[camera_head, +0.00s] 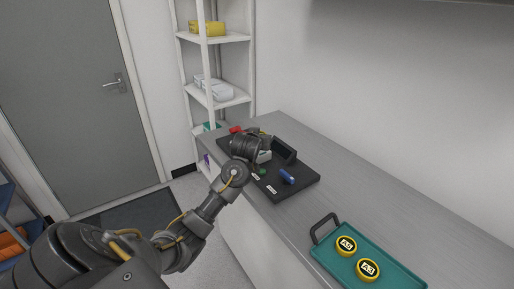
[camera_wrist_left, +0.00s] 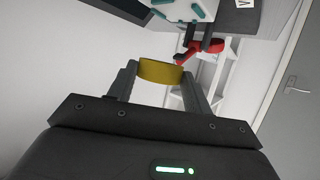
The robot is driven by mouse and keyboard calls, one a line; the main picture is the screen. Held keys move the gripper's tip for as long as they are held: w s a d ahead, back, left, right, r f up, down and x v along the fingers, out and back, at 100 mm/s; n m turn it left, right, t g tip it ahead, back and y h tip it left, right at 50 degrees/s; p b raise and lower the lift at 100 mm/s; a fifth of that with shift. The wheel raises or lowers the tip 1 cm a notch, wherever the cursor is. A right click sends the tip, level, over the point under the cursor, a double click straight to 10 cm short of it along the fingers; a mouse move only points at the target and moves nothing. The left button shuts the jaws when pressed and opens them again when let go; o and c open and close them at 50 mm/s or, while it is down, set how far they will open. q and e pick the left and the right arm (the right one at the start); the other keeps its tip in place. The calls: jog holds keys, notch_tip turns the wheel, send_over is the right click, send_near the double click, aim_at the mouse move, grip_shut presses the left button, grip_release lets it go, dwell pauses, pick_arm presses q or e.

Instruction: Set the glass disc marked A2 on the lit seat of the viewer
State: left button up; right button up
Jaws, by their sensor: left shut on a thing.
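A disc with a yellow rim (camera_wrist_left: 160,72) is held edge-on between the two fingers of my left gripper (camera_wrist_left: 161,84) in the left wrist view. Its marked face is turned out of sight, so I cannot read its mark. In the head view my left gripper (camera_head: 250,148) is over the far part of a dark base plate (camera_head: 305,187) on the counter, and its wrist hides the fingers and the disc. A dark block (camera_head: 284,152) stands on the plate beside it. I cannot make out a lit seat. My right gripper is not in view.
A teal tray (camera_head: 325,254) with a dark handle holds two yellow-rimmed discs (camera_head: 346,245) (camera_head: 367,269). A blue part (camera_head: 287,177) sits on the plate. A red part (camera_wrist_left: 205,46) is just beyond my fingers. The counter between plate and tray is clear.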

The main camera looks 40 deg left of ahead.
pick_arm(q)
jog(key=f, duration=0.1)
jog(key=w+a+f, duration=0.2)
jog(key=shift+w+a+f+p, duration=0.1)
jog(key=shift+w+f+p, duration=0.1)
jog(key=shift+f+p, duration=0.15)
notch_tip(320, 180, down, 2)
jog(key=shift+f+p, duration=0.1)
jog(key=shift+p, duration=0.45)
jog(key=shift+a+f, duration=0.1)
jog(key=shift+f, duration=0.4)
jog(key=shift+f, duration=0.2)
jog(key=o, duration=1)
jog(key=shift+r, duration=0.1)
